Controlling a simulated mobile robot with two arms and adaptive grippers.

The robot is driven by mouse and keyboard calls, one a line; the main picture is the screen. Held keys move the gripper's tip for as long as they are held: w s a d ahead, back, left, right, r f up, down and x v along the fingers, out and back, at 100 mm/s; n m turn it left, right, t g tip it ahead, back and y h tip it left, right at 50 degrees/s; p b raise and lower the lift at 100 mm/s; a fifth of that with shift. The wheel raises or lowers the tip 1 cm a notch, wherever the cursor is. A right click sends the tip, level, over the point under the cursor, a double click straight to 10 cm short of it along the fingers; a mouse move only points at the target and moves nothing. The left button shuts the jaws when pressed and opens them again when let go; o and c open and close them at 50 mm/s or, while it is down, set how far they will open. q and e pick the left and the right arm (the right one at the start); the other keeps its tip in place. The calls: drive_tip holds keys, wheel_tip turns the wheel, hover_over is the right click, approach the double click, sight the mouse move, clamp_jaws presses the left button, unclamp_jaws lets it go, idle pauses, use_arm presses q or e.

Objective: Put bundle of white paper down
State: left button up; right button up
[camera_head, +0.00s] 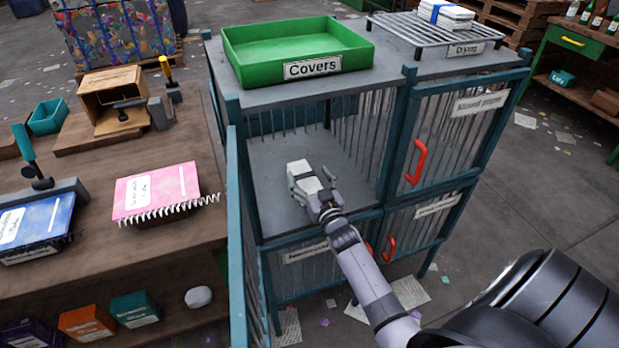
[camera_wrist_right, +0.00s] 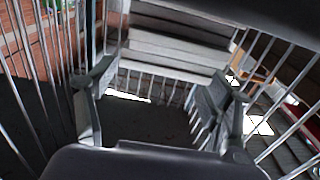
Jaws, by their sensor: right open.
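The bundle of white paper (camera_head: 310,186) lies on the grey floor of the open upper-left cage compartment (camera_head: 268,192). My right gripper (camera_head: 314,184) reaches into that compartment, with its fingers around or beside the bundle; the head view is too small to show contact. In the right wrist view the pale layered bundle (camera_wrist_right: 178,48) is ahead, beyond and between the spread fingertips (camera_wrist_right: 160,92). The right gripper is open. My left gripper is not in view.
A green Covers tray (camera_head: 300,45) and a drying rack (camera_head: 440,32) stand on the cage top. A closed barred door with a red handle (camera_head: 416,162) is to the right. Teal posts and bars border the opening. The workbench (camera_head: 190,240) at left holds notebooks.

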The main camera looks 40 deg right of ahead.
drive_tip(key=shift+s+a+f+g, duration=0.1)
drive_tip(key=shift+s+f+g, duration=0.15)
drive_tip(key=shift+f, duration=0.45)
drive_tip(key=shift+w+r+p, duration=0.1)
drive_tip(key=shift+r+p, duration=0.25)
drive_tip(key=shift+r, duration=0.1)
drive_tip(key=v, duration=1.1)
drive_tip(key=shift+s+r, duration=0.3)
